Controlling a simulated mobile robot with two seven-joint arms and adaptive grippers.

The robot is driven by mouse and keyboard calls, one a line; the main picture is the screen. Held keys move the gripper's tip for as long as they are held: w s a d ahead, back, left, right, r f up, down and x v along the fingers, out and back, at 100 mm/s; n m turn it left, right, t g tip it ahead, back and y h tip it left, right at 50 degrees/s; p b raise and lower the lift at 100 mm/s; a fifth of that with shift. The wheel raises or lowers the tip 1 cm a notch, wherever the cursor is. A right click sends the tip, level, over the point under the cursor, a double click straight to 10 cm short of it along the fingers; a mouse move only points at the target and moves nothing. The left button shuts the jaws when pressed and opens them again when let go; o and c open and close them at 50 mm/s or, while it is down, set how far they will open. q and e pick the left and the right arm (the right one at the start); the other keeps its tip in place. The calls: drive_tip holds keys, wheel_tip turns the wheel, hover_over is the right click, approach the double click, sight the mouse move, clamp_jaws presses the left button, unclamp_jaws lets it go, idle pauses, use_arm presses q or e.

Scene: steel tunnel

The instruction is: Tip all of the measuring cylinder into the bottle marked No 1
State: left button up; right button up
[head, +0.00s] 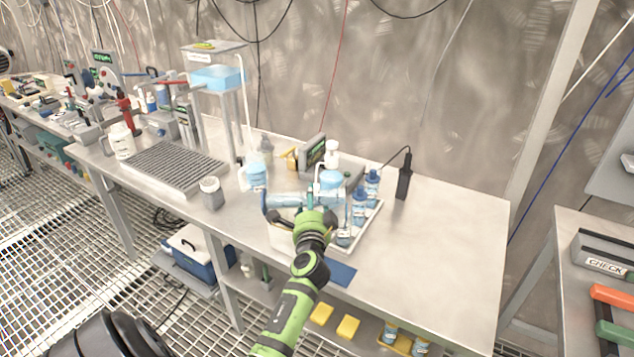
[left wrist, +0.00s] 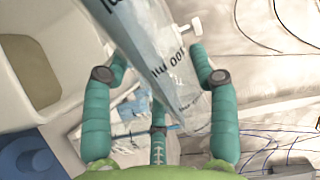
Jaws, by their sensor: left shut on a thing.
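My left gripper (head: 308,208) reaches over the bench and is shut on the clear, bluish measuring cylinder (head: 286,200). The cylinder lies roughly level, with its wider blue end at the left in the head view. In the left wrist view the cylinder (left wrist: 158,62) runs between the teal fingers (left wrist: 158,110), and "100 ml" is readable on it. My right gripper is not in view.
A bluish jug (head: 254,176), a device with a display (head: 312,153) and a white-topped bottle (head: 331,165) stand behind the gripper. A black upright device (head: 404,177) is right of the tray. A grey jar (head: 212,192) is left. The bench's right end (head: 440,245) is clear.

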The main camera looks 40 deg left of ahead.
use_arm(q)
drive_tip(key=shift+w+d+r+m+p, duration=0.15)
drive_tip(key=shift+m+p, duration=0.2)
drive_tip(key=shift+m, duration=0.85)
drive_tip(key=shift+r+m+p, duration=0.1)
drive_tip(key=shift+m+p, duration=0.2)
drive_tip(key=shift+p, duration=0.1)
idle(0.9)
